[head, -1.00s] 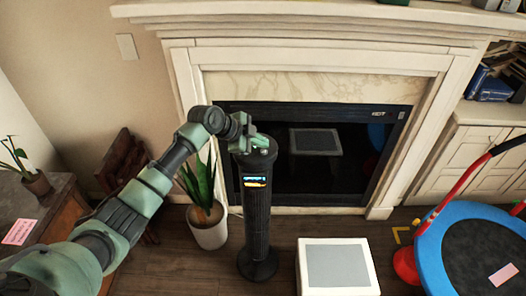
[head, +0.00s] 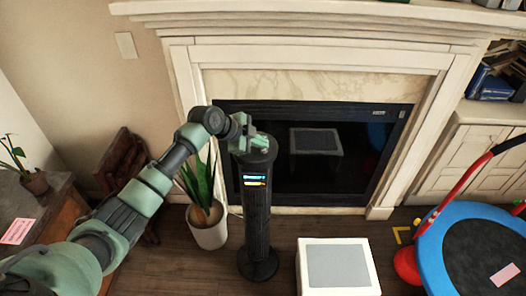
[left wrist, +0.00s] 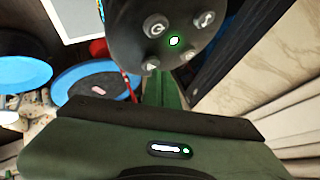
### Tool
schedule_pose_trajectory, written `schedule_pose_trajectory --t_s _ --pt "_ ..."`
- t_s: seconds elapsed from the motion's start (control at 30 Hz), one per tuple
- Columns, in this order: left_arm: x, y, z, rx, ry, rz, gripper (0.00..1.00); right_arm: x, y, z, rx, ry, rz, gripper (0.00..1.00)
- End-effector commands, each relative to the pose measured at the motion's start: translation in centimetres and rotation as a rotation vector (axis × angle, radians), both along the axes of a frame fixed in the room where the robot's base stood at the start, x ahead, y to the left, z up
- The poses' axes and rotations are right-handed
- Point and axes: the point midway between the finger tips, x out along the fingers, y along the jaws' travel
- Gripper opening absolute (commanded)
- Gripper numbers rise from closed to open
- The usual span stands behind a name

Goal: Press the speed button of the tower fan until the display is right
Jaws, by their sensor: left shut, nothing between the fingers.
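The black tower fan (head: 256,215) stands upright on the floor in front of the fireplace. Its lit display (head: 255,180) shows a blue-white bar above a yellowish one, too small to read. My left gripper (head: 261,141) is shut and empty at the fan's top. In the left wrist view, the fan's dark round top (left wrist: 178,12) carries several grey buttons around a green-lit centre (left wrist: 174,41). The fingertips are hard to make out there, so I cannot tell whether they touch a button. My right gripper is not in view.
A potted plant (head: 208,228) stands close left of the fan. A white box-like stool (head: 304,262) is at its right. A blue-rimmed trampoline (head: 432,245) is at the far right. The fireplace (head: 230,82) is behind. Some wooden floor is clear between them.

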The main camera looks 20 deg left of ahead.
Motion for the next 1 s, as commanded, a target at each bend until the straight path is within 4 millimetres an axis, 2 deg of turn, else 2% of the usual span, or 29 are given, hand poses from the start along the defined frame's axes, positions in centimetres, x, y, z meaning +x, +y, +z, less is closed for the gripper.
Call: schedule_pose_trajectory --t_s 1.0 --pt "-0.03 0.01 -0.85 0.0 0.001 -0.001 0.0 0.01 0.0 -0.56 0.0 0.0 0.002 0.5"
